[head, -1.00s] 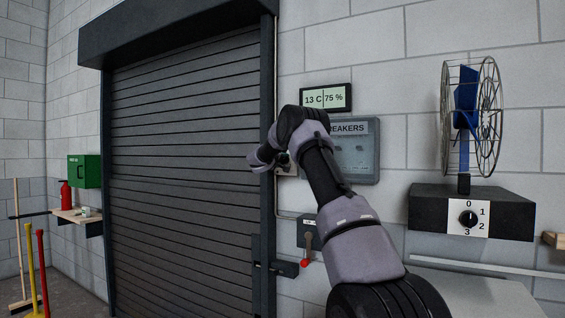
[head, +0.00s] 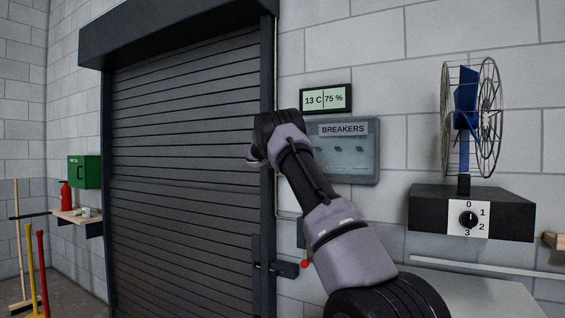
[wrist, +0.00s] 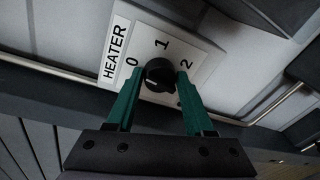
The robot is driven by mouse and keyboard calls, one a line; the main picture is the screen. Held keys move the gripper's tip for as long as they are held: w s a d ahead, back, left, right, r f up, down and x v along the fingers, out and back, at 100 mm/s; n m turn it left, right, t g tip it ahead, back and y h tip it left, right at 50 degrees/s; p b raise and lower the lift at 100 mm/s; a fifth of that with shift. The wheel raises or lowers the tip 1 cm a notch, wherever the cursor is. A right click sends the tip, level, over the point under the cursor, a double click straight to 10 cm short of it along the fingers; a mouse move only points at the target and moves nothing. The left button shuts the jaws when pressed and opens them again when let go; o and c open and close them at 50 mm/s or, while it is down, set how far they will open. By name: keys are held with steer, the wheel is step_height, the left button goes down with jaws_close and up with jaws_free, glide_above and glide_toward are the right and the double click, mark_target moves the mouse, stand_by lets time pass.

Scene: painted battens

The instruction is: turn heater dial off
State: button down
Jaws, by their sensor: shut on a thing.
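In the wrist view, the heater dial (wrist: 158,70) is a round black knob on a white plate (wrist: 207,49) marked HEATER, with 0, 1 and 2 printed around it. My gripper (wrist: 157,76) has two green fingers, one on each side of the dial, and is shut on it. The dial's pointer is too dark to read, so its setting cannot be told. In the head view, my arm's wrist hides the gripper, the dial and the heater plate.
A roller shutter (head: 185,180) stands left of my arm. The breaker panel (head: 357,160) and a display (head: 326,98) are on the wall behind it. A red-ended lever (head: 305,264) shows low beside my arm. A blue fan with its own dial (head: 468,219) stands at right.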

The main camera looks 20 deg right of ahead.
steer(key=shift+r+n, duration=0.15)
steer(key=shift+n, duration=0.45)
steer(key=shift+c, duration=1.5)
jaws_free()
steer(key=v, duration=1)
steer(key=shift+s+a, duration=0.2)
steer(key=shift+a, duration=0.15)
